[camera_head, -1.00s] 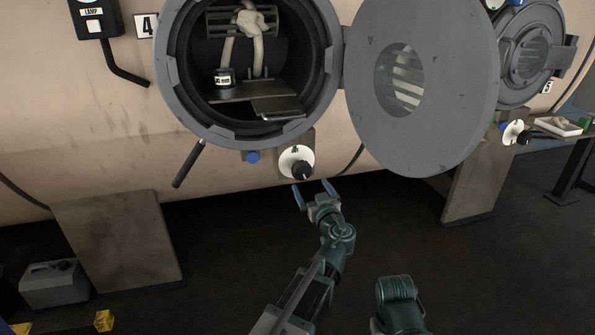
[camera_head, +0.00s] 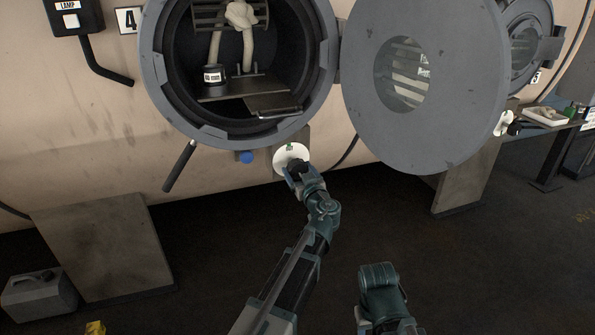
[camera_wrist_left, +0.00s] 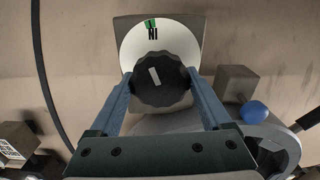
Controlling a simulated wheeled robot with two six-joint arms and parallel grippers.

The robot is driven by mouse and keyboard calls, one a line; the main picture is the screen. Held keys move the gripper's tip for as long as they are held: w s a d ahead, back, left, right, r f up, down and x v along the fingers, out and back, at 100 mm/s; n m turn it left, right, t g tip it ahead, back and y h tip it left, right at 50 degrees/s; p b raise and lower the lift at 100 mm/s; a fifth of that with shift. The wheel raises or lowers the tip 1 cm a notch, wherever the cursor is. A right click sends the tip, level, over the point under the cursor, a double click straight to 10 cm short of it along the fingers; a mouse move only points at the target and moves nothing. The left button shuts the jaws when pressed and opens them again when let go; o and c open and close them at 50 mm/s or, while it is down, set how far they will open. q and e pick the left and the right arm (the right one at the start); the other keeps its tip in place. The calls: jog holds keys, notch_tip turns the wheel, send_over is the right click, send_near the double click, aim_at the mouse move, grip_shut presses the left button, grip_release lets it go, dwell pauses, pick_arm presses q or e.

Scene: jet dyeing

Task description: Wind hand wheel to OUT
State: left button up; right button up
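The hand wheel is a black knob (camera_wrist_left: 160,79) on a round white dial (camera_head: 291,153) below the open round vessel door. In the left wrist view the dial (camera_wrist_left: 183,43) shows upside-down "IN" lettering beside a green mark. A pale bar on the knob's face tilts slightly toward that lettering. My left gripper (camera_head: 298,174) is at the knob, with one finger on each side. The fingers look open and very close to the knob's sides; contact is not clear. My right arm shows at the bottom, but its gripper fingers are not visible.
The round grey door (camera_head: 450,90) hangs open to the right of the knob. A black lever (camera_head: 180,166) and a blue knob (camera_head: 246,157) are at its left. A grey support plate (camera_head: 105,245) and a jerrycan (camera_head: 38,296) stand lower left.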

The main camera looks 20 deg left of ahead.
pick_arm(q)
jog(key=c, duration=0.6)
jog(key=shift+c, duration=0.2)
